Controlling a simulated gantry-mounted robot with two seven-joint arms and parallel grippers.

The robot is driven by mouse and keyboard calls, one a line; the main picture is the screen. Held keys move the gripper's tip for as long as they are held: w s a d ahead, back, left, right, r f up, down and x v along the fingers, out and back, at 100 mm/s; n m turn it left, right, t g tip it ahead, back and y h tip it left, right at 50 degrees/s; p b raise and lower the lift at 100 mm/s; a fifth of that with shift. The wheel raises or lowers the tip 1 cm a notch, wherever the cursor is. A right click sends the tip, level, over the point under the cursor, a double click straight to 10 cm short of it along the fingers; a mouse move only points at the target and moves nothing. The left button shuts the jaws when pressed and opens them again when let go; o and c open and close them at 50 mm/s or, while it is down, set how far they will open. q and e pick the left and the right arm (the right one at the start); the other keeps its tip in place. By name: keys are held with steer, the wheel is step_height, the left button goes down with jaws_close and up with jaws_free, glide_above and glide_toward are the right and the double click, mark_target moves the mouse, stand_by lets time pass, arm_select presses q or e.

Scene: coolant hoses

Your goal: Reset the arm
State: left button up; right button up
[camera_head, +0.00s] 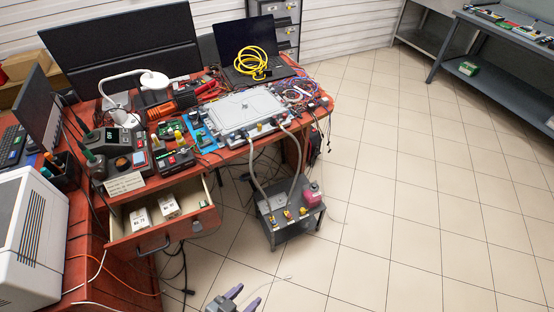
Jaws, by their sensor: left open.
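My left gripper (246,298) shows at the bottom edge, open and empty, with its purple-tipped fingers apart above the tiled floor. It is clear of the desk and hoses, and its arm is mostly out of frame. My right gripper is not in view. Two grey coolant hoses (257,176) run from the front edge of a silver cold plate (243,107) on the desk down to a small grey pump unit (284,236).
The red-brown desk (318,104) is crowded with a laptop (262,72), a yellow cable coil, tools and meters. Its drawer (140,245) is pulled open, with small white boxes inside. A white machine (30,240) stands at left. The right floor is clear up to the benches.

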arm_select(q)
steer(key=s+a+r+n+g+y+p, duration=0.2)
steer(key=s+a+r+n+g+y, duration=0.35)
steer(key=a, duration=0.75)
step_height(320, 180, up, 38)
steer(key=s+m+y+p, duration=0.1)
steer(key=s+y+p, duration=0.1)
steer(key=p, duration=3.4)
step_height(320, 180, down, 65)
steer(key=b, duration=6.5)
steer(key=shift+r+h, duration=0.1)
steer(key=shift+h, duration=0.15)
steer(key=shift+c, duration=0.3)
